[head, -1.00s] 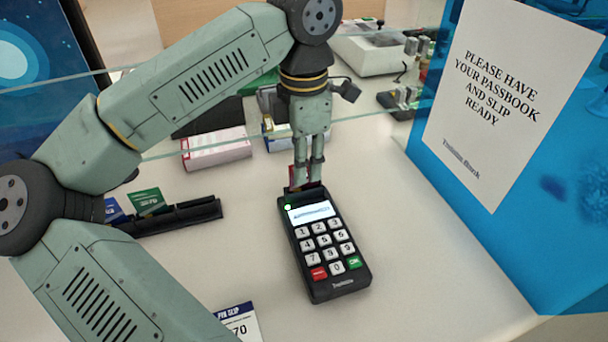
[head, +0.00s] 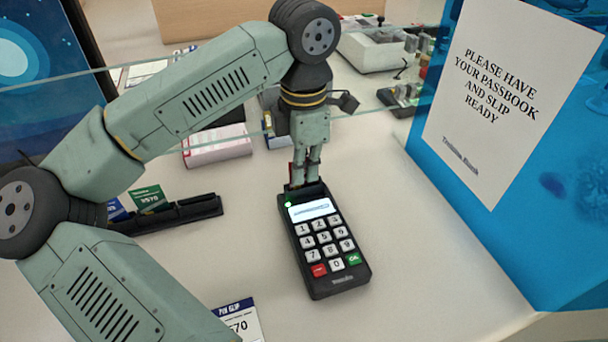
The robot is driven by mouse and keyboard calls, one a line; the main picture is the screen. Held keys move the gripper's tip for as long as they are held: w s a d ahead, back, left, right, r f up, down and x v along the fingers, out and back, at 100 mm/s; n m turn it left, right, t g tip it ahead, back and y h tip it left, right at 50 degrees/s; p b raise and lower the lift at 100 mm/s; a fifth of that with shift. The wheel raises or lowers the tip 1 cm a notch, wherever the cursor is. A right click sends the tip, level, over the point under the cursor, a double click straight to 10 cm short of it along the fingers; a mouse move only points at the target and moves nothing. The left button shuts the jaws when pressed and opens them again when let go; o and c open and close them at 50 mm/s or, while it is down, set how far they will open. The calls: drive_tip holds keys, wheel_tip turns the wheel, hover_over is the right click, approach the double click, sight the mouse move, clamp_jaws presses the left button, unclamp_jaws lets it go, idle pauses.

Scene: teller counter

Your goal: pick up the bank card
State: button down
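A black card reader (head: 327,240) with a lit screen, a green light and a keypad lies on the counter. A narrow red piece, likely the bank card (head: 291,169), shows at the reader's far end, just left of my fingers. Most of it is hidden behind my gripper and the reader. My gripper (head: 305,180) points down at the reader's far end, fingers close together. The fingertips are hidden behind the reader's top edge, so I cannot see whether they are apart, touching or holding the card.
A black holder (head: 180,213) with green (head: 149,199) and blue cards stands on the left. A pink-and-white box (head: 217,146) is behind. A glass edge crosses behind my gripper. A blue panel with a sign (head: 510,95) bounds the right. Counter right of the reader is clear.

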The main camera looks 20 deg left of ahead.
drive_tip(key=shift+r, duration=0.1)
drive_tip(key=shift+r, duration=0.55)
wheel_tip(320, 180, up, 2)
drive_tip(key=shift+r+b, duration=0.15)
drive_tip(key=shift+b, duration=0.45)
drive_tip(key=s+d+r+b, duration=0.1)
drive_tip(key=s+d+b, duration=0.2)
drive_tip(key=s, duration=1.2)
drive_tip(key=d, duration=0.2)
drive_tip(key=shift+d+r, duration=0.2)
drive_tip(key=shift+d, duration=0.15)
drive_tip(key=shift+r, duration=0.1)
drive_tip(key=shift+r+p, duration=1.65)
drive_tip(key=shift+r, duration=0.5)
